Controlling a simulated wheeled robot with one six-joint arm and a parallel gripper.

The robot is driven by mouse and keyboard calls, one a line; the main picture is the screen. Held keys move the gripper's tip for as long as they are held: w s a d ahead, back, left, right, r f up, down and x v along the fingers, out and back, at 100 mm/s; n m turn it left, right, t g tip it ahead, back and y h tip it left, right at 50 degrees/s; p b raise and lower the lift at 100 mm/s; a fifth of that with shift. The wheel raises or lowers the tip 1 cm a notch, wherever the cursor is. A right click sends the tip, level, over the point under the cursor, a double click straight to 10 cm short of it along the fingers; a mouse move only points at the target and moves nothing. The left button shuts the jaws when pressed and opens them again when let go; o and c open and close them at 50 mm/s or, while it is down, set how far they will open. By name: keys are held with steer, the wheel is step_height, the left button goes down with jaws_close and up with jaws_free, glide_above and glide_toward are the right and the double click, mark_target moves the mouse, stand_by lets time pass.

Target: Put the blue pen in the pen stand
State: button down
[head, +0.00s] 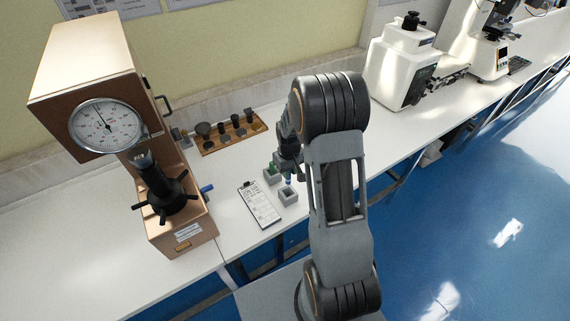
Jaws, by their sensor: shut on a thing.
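The blue pen (288,181) shows as a small blue piece just below my gripper (289,173). My gripper is shut on it, and the arm hides much of the fingers. A small grey open-topped square holder (288,198), which looks like the pen stand, sits on the white bench directly below the pen in the picture. I cannot tell whether the pen's lower end is above the holder's opening or inside it. A second grey holder (271,180), with something green at it, stands just behind and to the left.
A clipboard (261,205) lies left of the holders. A tall hardness tester (95,70) with a blue-tipped lever stands further left. A wooden tray (218,148) of dark parts is behind. White machines (398,65) stand at the back right. The bench edge is near the holders.

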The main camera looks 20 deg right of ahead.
mark_target(289, 183)
steer(key=shift+f+b, duration=1.25)
steer(key=shift+f, duration=0.8)
steer(key=shift+f, duration=0.15)
steer(key=shift+f+b, duration=2.25)
steer(key=shift+f, duration=0.15)
steer(key=c, duration=0.9)
jaws_free()
steer(key=shift+r, duration=0.1)
step_height(289, 183, up, 14)
steer(key=shift+s+f+b, duration=0.1)
steer(key=shift+b, duration=0.4)
steer(key=s+a+r+t, duration=0.2)
steer(key=s+a+r, duration=0.2)
steer(key=s, duration=0.4)
steer(key=s+a+r+m+t, duration=0.1)
steer(key=s+a+r+t, duration=0.1)
steer(key=s+a+r, duration=0.2)
steer(key=s+a, duration=0.1)
steer(key=s, duration=0.2)
steer(key=shift+s+a+r, duration=0.15)
steer(key=shift+s+r, duration=0.2)
